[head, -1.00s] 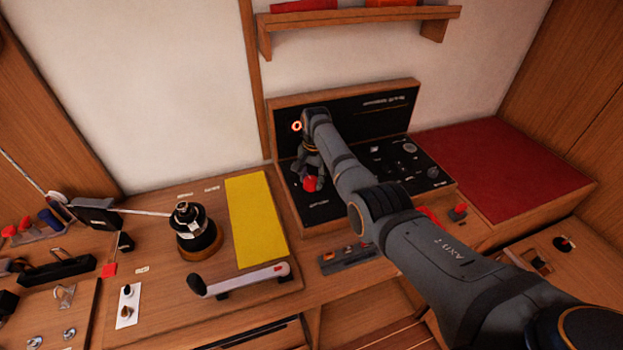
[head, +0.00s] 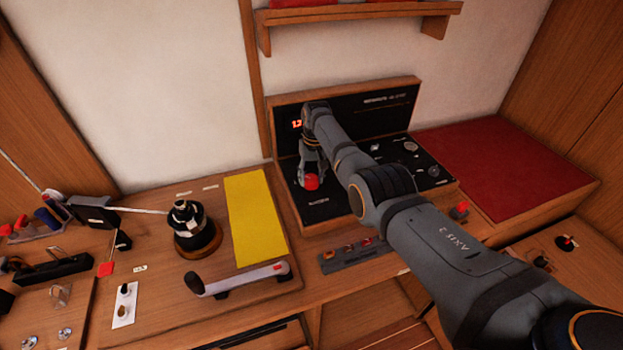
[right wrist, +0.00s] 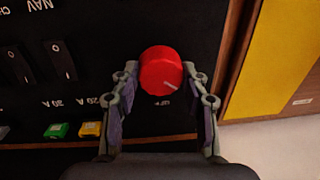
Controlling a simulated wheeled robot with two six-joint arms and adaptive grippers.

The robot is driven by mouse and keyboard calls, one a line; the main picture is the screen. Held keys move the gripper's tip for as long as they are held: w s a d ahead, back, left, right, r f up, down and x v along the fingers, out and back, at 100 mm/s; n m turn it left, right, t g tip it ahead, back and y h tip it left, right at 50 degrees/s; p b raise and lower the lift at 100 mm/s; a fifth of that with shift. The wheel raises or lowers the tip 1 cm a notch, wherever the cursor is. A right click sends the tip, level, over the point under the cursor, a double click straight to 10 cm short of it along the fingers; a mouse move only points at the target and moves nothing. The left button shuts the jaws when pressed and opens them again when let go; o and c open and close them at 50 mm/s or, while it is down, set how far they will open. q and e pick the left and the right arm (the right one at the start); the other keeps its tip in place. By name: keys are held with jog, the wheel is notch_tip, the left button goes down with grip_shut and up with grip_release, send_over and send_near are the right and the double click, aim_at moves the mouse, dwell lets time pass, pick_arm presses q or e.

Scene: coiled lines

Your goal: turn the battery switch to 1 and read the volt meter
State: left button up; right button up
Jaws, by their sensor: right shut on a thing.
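The battery switch is a red round knob (head: 311,182) on the black panel (head: 338,203), low at its left side. My right gripper (head: 310,176) is shut on it, coming from above. The right wrist view shows the red knob (right wrist: 160,68) between the two fingers of my right gripper (right wrist: 162,82). A pale mark on the knob points down and right in that view. The volt meter (head: 297,124) glows orange on the upright panel; it seems to start with "12", and my arm hides the rest. My left gripper is not in view.
Rocker switches (right wrist: 62,62) and coloured fuses (right wrist: 90,128) sit near the knob. A winch (head: 193,222), a yellow mat (head: 254,218) and a handle (head: 243,278) lie left of the panel. A red cushion (head: 515,170) is to the right.

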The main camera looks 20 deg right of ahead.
aim_at(314, 177)
jog(key=shift+n, duration=0.7)
jog(key=shift+n+b, duration=0.3)
jog(key=o, duration=1.1)
jog(key=shift+o, duration=0.2)
jog(key=shift+r, duration=0.15)
notch_tip(314, 177, up, 12)
jog(key=shift+d, duration=0.35)
